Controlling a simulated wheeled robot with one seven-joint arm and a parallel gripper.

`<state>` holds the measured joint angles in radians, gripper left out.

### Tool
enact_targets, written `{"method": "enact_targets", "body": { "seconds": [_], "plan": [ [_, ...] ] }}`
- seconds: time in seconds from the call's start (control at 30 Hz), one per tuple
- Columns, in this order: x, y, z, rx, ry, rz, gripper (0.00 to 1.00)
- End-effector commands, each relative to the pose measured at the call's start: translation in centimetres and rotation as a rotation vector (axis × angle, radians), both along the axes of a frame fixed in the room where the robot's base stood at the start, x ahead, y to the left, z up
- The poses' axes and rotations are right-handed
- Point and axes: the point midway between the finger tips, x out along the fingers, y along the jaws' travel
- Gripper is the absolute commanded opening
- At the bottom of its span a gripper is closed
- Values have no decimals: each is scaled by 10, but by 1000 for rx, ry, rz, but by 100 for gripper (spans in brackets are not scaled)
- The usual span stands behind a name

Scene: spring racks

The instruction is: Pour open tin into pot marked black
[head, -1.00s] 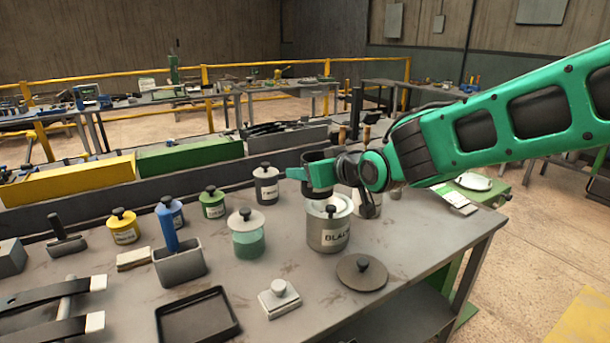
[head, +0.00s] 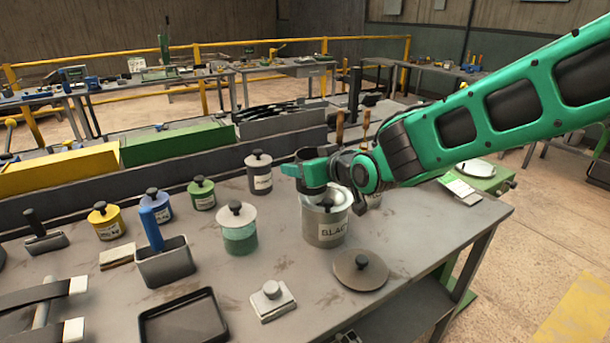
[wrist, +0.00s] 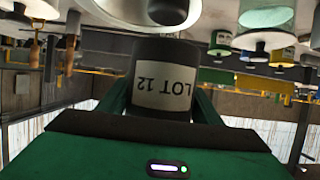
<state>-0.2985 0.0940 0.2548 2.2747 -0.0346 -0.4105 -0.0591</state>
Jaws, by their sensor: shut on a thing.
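My gripper (head: 313,176) is shut around a dark open tin (head: 305,155). In the wrist view the tin (wrist: 163,80) carries a white label reading LOT 12. The wrist picture is upside down, so the tin looks about upright. The grey metal pot (head: 325,228) with a BLACK label stands on the bench just below and slightly right of the tin. Its pale top shows a dark knob-like shape, partly hidden by my gripper; I cannot tell whether it is open. The inside of the tin is too dark to read.
A loose dark lid (head: 360,270) lies in front of the pot. A teal jar (head: 239,236) stands to its left and a grey canister (head: 259,177) behind. A black tray (head: 183,335) and a white-knobbed block (head: 272,300) are nearer. Bare bench lies between them.

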Motion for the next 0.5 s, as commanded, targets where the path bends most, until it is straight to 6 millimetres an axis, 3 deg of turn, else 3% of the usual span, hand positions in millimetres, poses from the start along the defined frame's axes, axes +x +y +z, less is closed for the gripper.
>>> {"method": "enact_targets", "body": {
  "seconds": [0.2, 0.5],
  "plan": [
    [1, -2, -22, 0, 0, -2, 27],
    [0, -2, -22, 75, 46, -7, 27]
  ]
}}
